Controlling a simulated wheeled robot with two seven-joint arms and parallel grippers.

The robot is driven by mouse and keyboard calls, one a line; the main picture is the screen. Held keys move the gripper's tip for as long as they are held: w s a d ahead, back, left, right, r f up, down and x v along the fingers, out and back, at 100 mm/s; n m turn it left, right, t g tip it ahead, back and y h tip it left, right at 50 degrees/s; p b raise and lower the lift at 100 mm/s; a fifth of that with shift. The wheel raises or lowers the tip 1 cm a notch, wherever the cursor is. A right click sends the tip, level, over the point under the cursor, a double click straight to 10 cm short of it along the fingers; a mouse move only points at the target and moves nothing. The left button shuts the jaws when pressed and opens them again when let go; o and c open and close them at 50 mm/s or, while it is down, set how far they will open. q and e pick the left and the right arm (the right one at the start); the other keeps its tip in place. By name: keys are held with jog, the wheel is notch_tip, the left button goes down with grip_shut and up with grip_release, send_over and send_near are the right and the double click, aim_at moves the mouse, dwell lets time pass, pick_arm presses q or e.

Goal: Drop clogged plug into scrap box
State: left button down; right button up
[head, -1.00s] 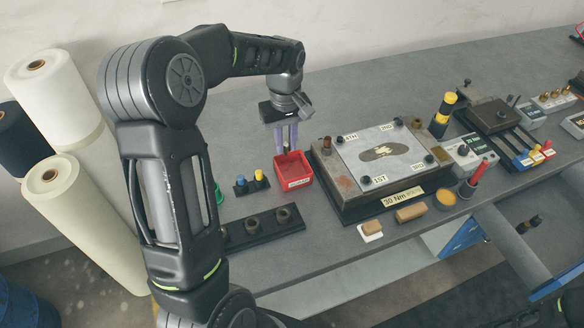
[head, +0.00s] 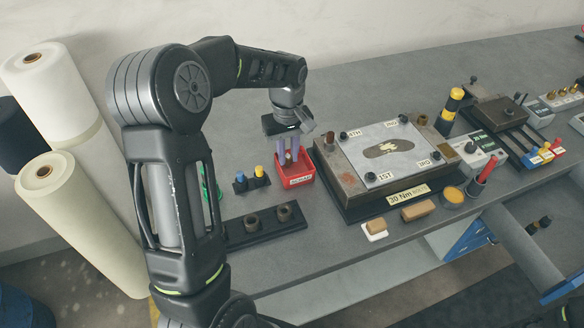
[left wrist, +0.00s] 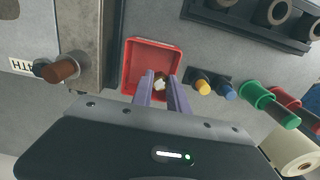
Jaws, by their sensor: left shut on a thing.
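My left gripper (head: 288,156) points down at the red scrap box (head: 299,180) on the bench, with its purple fingers just over the box's back left part. The left wrist view shows the fingertips (left wrist: 160,88) shut on a small plug (left wrist: 160,82), brownish with a pale top, over the box (left wrist: 152,46). The box's visible floor looks bare. In the head view the plug is hidden behind the fingers and box wall. I cannot tell whether it touches the box floor. My right gripper is not in view.
A small rack with yellow and blue plugs (head: 259,172) stands left of the box. A black holder with dark rings (head: 236,230) lies in front. The clamped plate fixture (head: 390,151) is close on the right, with a brown-topped post (left wrist: 66,69) near the box.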

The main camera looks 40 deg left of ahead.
pick_arm(q)
jog(key=c, duration=1.2)
grip_release()
jog(key=shift+r+b, duration=0.6)
jog(key=shift+r, duration=3.35)
